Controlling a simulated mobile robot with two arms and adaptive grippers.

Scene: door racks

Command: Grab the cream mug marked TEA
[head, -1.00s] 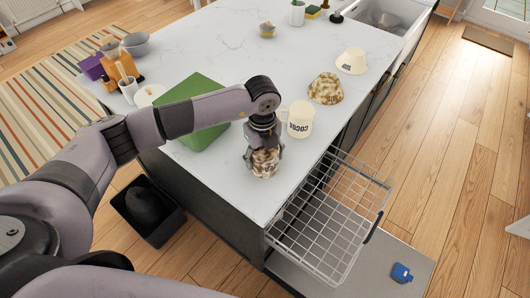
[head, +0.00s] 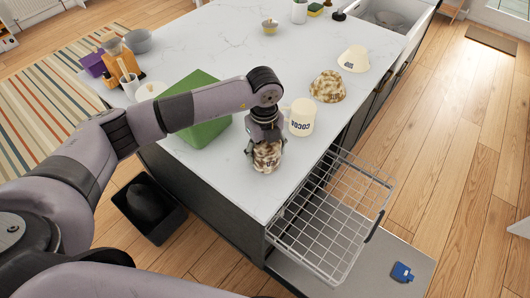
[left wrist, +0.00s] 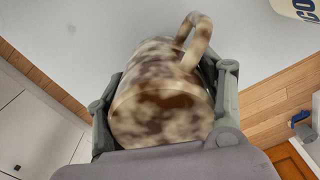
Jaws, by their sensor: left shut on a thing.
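My left gripper (head: 265,143) is shut on a mottled brown-and-cream mug (head: 267,157) near the counter's front edge. A cream mug marked COCOA (head: 301,118) stands just right of the gripper. A cream, bowl-like piece (head: 354,58) farther back has dark letters too small to read. My right gripper is out of view.
A mottled bowl-like piece (head: 328,86) stands behind the COCOA mug. A green box (head: 203,92) is left of the gripper, under my arm. An open wire rack (head: 335,220) juts out below the counter's right edge. The counter's middle back is mostly clear.

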